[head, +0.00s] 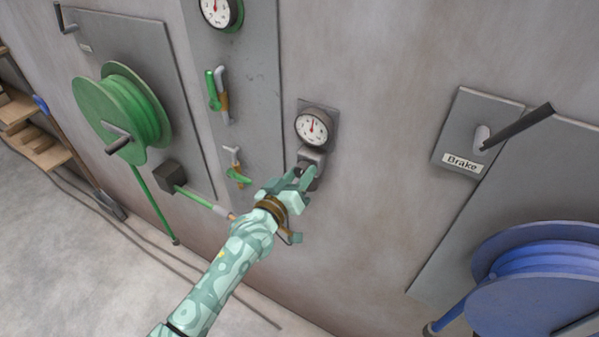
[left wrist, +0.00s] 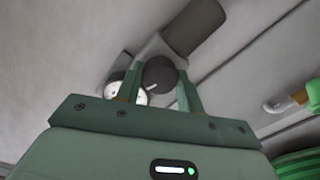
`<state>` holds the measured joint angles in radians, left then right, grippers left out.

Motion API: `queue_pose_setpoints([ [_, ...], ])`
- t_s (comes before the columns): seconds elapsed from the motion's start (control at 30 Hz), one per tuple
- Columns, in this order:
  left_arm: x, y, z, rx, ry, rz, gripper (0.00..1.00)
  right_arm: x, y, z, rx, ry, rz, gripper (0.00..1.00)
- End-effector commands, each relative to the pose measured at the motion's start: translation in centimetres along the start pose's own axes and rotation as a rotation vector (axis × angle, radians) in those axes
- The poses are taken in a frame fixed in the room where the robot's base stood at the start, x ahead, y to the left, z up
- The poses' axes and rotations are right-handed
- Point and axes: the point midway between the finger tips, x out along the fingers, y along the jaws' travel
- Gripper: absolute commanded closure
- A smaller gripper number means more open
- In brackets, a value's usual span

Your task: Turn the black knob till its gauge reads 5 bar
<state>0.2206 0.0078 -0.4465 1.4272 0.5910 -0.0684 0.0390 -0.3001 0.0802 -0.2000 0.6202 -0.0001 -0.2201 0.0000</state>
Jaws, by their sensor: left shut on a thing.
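The gauge (head: 312,126) has a white face and a dark rim and sits on a grey wall plate. Its needle points roughly upward in the head view; the numbers are too small to read. The black knob (left wrist: 159,73) is just below the gauge and shows between my fingers in the left wrist view. My left gripper (head: 304,176) is shut on the knob, and its fingers hide most of it in the head view. Part of the gauge face (left wrist: 139,96) also shows in the left wrist view, behind a finger. My right gripper is not in view.
A green hose reel (head: 115,105) and a panel with green-handled valves (head: 218,95) are on the wall to the left. Another gauge (head: 217,12) is above. A brake lever (head: 515,128) and a blue reel (head: 535,280) are to the right. The wall between is bare.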

Motion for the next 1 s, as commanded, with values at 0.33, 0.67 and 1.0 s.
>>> queue_pose_setpoints([
  [0.33, 0.03, 0.01, -0.09, -0.031, 0.002, 0.001, 0.85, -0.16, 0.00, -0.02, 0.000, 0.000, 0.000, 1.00],
  [0.67, 0.02, 0.01, -0.09, -0.030, 0.002, 0.001, 0.41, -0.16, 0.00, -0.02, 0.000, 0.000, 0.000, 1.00],
  [1.0, -0.79, -0.03, 0.04, -0.031, 0.001, 0.000, 0.41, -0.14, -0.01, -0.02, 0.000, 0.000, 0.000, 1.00],
])
